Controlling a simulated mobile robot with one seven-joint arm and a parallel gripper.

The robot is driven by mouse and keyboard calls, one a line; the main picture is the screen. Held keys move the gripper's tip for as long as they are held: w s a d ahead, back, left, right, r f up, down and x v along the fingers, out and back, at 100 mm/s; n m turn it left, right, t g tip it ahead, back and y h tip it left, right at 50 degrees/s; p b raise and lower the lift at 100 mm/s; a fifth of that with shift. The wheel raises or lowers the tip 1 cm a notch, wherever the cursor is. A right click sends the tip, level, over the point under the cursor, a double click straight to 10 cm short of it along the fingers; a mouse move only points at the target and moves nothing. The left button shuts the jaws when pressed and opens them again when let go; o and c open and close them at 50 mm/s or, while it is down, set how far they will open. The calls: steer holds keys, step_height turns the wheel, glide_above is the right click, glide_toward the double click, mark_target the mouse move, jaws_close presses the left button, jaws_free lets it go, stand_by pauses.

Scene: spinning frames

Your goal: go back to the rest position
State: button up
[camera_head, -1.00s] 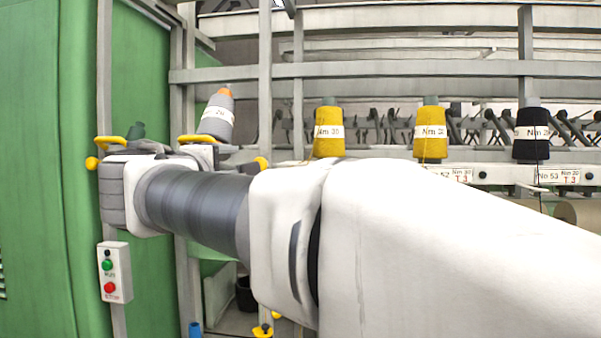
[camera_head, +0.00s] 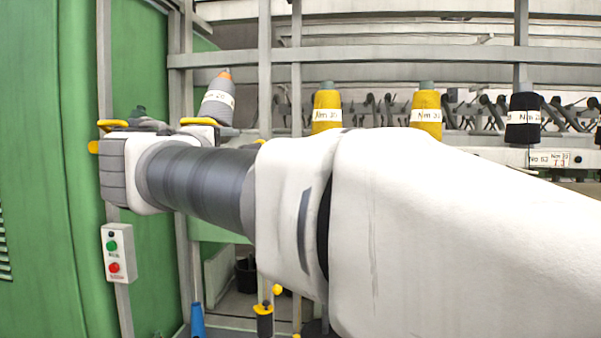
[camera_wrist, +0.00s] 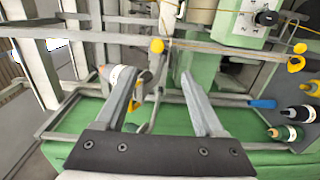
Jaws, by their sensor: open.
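In the wrist view my gripper (camera_wrist: 158,76) is open, its two grey fingers wide apart with nothing held between them. A grey yarn cone with a white label and orange tip (camera_wrist: 116,74) shows beyond and beside the left finger, partly covered by it. In the head view a grey cone with an orange tip (camera_head: 217,104) leans on the frame behind my wrist. My white and grey arm stretches across the head view toward the left; my gripper's fingers cannot be made out there.
Two yellow cones (camera_head: 327,107) (camera_head: 426,109) and a black cone (camera_head: 523,119) stand along the machine rail behind my arm. A green panel (camera_head: 35,150) fills the left, near a button box (camera_head: 117,252). In the wrist view, dark cones (camera_wrist: 285,133) lie at the right.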

steer(key=s+d+f+m+g+h+p, duration=0.1)
steer(key=s+d+f+m+g, duration=0.2)
steer(key=d+f, duration=0.35)
steer(key=s+d+f+m+g+h+p, duration=0.1)
steer(key=s+d+f+m+g+p, duration=0.15)
steer(key=d, duration=0.65)
steer(key=s+d+f+m+g+h, duration=0.1)
steer(key=s+d+f+m+g, duration=0.2)
steer(key=d+f, duration=0.35)
steer(key=s+d+f+m+g+y+p, duration=0.3)
steer(key=s+f+m, duration=0.5)
steer(key=s, duration=0.7)
step_height(320, 180, down, 3)
steer(key=d+y, duration=0.1)
steer(key=d, duration=0.1)
steer(key=shift+s+d+g+y, duration=0.35)
steer(key=shift+s+d+y, duration=0.05)
steer(key=shift+r, duration=0.1)
